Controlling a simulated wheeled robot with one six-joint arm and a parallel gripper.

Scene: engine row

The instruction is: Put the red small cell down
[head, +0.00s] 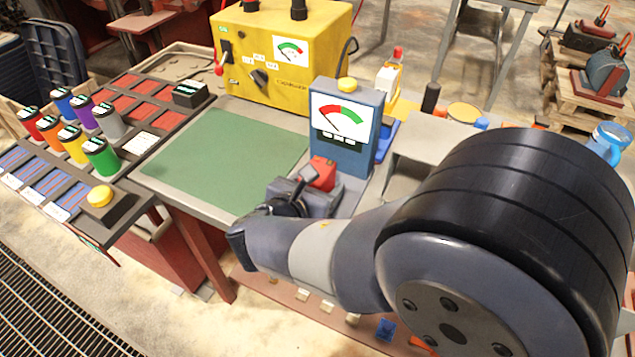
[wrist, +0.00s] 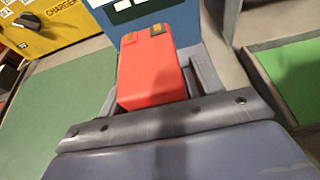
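The red small cell (wrist: 150,78) is a red block with two terminals on its far end, one yellowish and one dark. In the head view the cell (head: 323,172) shows just in front of the blue meter box (head: 345,133). My gripper (head: 308,180) is at the cell, and its grey fingers flank the cell in the wrist view. It appears shut on the cell. The cell's underside is hidden, so I cannot tell whether it touches the grey base at the meter box.
A green mat (head: 228,160) lies clear on the bench to the left. The yellow charger (head: 282,55) stands behind it. A rack with several coloured cylinders (head: 75,140) is at the far left. A yellow button box (head: 103,203) sits at the rack's front corner.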

